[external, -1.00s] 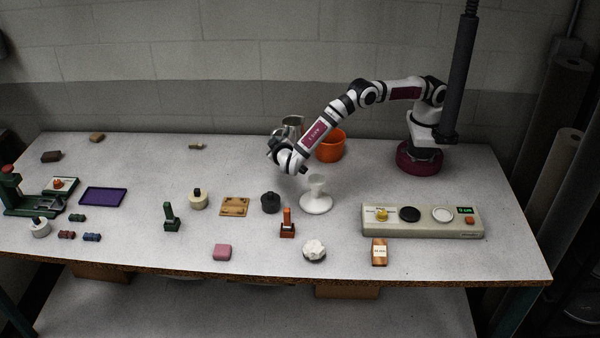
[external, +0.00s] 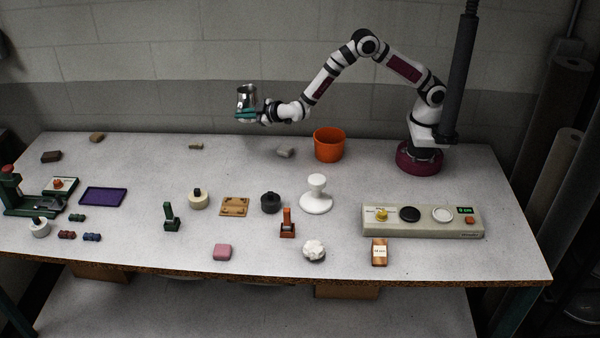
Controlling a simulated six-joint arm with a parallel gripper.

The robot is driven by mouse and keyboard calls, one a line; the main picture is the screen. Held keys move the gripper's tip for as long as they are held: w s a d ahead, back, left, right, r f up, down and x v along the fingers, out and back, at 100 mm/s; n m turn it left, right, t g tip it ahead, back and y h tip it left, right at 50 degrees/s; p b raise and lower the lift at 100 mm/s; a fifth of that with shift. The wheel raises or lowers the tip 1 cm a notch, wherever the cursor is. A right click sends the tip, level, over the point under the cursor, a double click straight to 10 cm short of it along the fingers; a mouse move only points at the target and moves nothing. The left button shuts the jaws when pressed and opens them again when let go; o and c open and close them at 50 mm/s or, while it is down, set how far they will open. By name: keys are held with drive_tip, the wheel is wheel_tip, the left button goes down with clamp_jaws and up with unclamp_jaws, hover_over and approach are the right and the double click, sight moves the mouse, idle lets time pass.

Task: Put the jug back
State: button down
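The jug (external: 246,97) is a shiny metal vessel. It is upright in the air above the back of the table, left of the arm's base. My gripper (external: 246,115) has teal fingers and is shut on the jug low on its body. The far finger is partly hidden by the jug. No part of the jug touches the table.
An orange bucket (external: 329,146) stands at the back near my base. A small grey block (external: 285,152) lies left of it. A white stand (external: 316,197) is mid-table, with a long control panel (external: 424,220) at right. Free table lies below the jug.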

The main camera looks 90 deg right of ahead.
drive_tip(key=a+f+y, duration=0.1)
drive_tip(key=a+f, duration=0.2)
drive_tip(key=w+a+f+n, duration=0.1)
drive_tip(key=a+f, duration=0.2)
drive_tip(key=a, duration=0.1)
drive_tip(key=w+a+f+n+t+y, duration=0.1)
drive_tip(key=a+f, duration=0.1)
drive_tip(key=a, duration=0.1)
drive_tip(key=shift+a+f+y, duration=0.3)
drive_tip(key=shift+a+f, duration=0.1)
drive_tip(key=f, duration=0.3)
drive_tip(key=shift+w+a+f, duration=0.1)
drive_tip(key=shift+a+f, duration=0.1)
drive_tip(key=shift+f, duration=0.4)
drive_tip(key=shift+f, duration=0.1)
drive_tip(key=c, duration=1)
unclamp_jaws()
drive_tip(key=shift+c, duration=0.2)
